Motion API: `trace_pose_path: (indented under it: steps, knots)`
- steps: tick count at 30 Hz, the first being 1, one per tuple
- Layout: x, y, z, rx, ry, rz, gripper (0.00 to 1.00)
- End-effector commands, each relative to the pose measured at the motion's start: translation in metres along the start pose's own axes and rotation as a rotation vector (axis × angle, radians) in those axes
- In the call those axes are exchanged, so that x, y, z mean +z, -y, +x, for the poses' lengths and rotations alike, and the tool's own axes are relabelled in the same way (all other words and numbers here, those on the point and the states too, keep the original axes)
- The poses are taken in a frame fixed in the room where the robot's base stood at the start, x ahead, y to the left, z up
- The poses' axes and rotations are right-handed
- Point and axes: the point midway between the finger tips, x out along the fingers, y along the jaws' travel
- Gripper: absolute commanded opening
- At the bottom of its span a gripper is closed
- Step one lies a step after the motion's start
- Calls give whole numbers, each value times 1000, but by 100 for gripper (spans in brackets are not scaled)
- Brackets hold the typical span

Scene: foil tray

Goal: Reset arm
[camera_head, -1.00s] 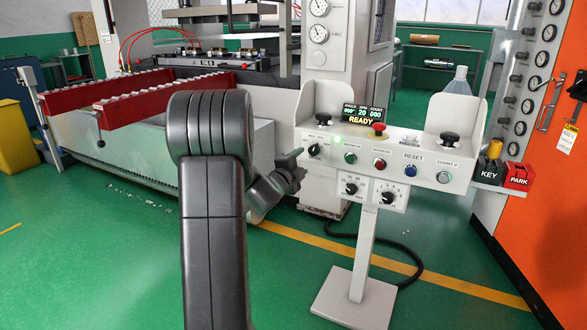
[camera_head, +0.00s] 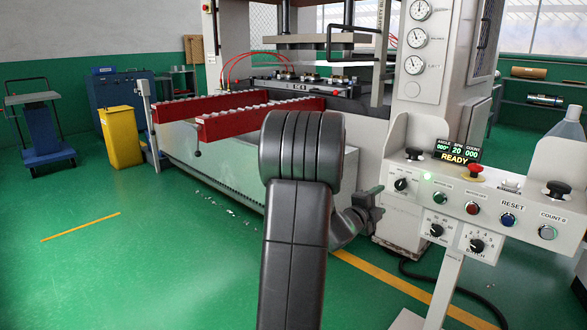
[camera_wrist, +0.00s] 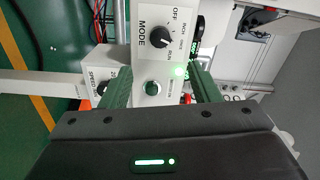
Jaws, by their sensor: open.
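My arm rises in the middle of the head view, and my gripper (camera_head: 368,200) points right toward the left end of the white control panel (camera_head: 484,205). In the wrist view my gripper (camera_wrist: 153,88) has its two fingers apart with nothing held between them. Between the fingers show a green button (camera_wrist: 153,88) and, beyond it, the black MODE knob (camera_wrist: 161,37) of the panel. I cannot tell exactly how far the fingertips are from the panel face.
A big press with red rails (camera_head: 255,115) stands behind my arm. A yellow bin (camera_head: 121,137) and a blue cart (camera_head: 42,130) stand at the left. A clear bottle (camera_head: 565,140) is behind the panel. The green floor at left (camera_head: 130,260) is free.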

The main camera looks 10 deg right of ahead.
Motion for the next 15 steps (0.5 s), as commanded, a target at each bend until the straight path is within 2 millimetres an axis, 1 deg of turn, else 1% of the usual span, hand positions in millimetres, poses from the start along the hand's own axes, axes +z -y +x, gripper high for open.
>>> trace_pose_path:
  steps: [5, 15]
  knots:
    - [-1, -2, 25, -1, -3, 0, 56]
    - [-1, -2, 89, 0, -3, 0, 56]
